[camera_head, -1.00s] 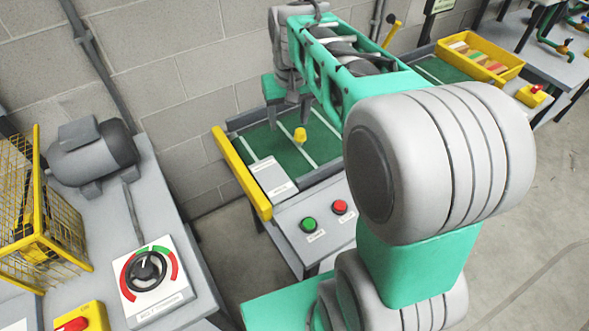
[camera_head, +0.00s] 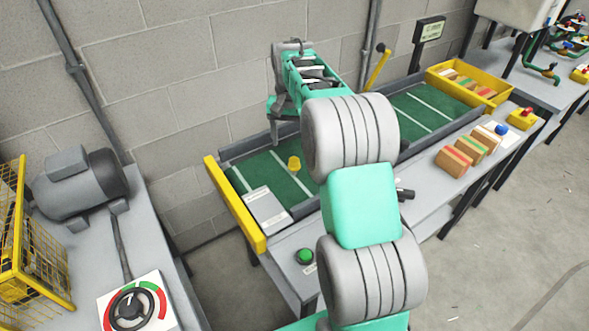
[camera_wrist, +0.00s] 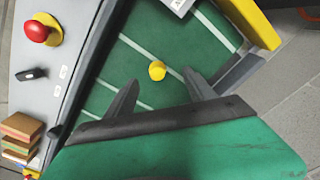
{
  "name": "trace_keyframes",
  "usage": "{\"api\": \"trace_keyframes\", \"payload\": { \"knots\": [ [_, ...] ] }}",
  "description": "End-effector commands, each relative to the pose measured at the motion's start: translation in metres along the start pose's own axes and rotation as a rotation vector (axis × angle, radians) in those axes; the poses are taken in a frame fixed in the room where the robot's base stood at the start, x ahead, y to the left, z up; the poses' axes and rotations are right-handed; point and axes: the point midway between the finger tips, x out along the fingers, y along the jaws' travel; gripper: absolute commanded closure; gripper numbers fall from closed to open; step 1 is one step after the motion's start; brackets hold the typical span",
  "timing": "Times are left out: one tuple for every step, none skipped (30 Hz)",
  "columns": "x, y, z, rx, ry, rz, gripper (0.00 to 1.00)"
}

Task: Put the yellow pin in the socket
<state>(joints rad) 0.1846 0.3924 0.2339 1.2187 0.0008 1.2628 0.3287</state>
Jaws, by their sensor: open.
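The yellow pin (camera_head: 294,163) sits on the green conveyor belt (camera_head: 262,168), between white cross lines. It also shows in the wrist view (camera_wrist: 157,70), just beyond my fingertips and roughly between them. My gripper (camera_wrist: 163,88) is open and empty, its two dark fingers spread wide. In the head view my gripper (camera_head: 275,130) hangs over the belt behind the pin, partly hidden by my arm. I cannot make out a socket in either view.
A yellow bar (camera_head: 236,205) closes the belt's left end. The front panel has a green button (camera_head: 305,257), a red button (camera_wrist: 38,32) and a black switch (camera_wrist: 32,74). Cartons (camera_head: 470,150) and a yellow bin (camera_head: 470,82) stand right. A motor (camera_head: 80,183) stands left.

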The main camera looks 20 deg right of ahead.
Motion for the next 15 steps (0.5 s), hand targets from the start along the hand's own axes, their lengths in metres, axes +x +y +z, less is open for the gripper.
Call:
{"api": "trace_keyframes", "payload": {
  "knots": [
    [0.017,0.003,-0.014,0.030,-0.016,0.006,0.37],
    [0.022,0.004,-0.020,0.045,-0.022,0.008,0.37],
    [0.027,0.005,-0.025,0.059,-0.029,0.011,0.37],
    [0.030,0.006,-0.028,0.066,-0.031,0.011,0.37],
    [0.032,0.006,-0.030,0.072,-0.033,0.012,0.37],
    [0.036,0.007,-0.031,0.076,-0.035,0.013,0.37],
    [0.039,0.007,-0.031,0.077,-0.036,0.013,0.37],
    [0.043,0.007,-0.030,0.077,-0.036,0.014,0.37],
    [0.048,0.007,-0.030,0.077,-0.036,0.013,0.37],
    [0.052,0.008,-0.030,0.076,-0.036,0.014,0.37],
    [0.056,0.008,-0.029,0.076,-0.036,0.013,0.37],
    [0.061,0.008,-0.029,0.076,-0.035,0.013,0.37],
    [0.065,0.009,-0.028,0.076,-0.036,0.013,0.37],
    [0.070,0.010,-0.027,0.076,-0.035,0.013,0.37],
    [0.077,0.011,-0.025,0.076,-0.037,0.014,0.37]
  ]
}}
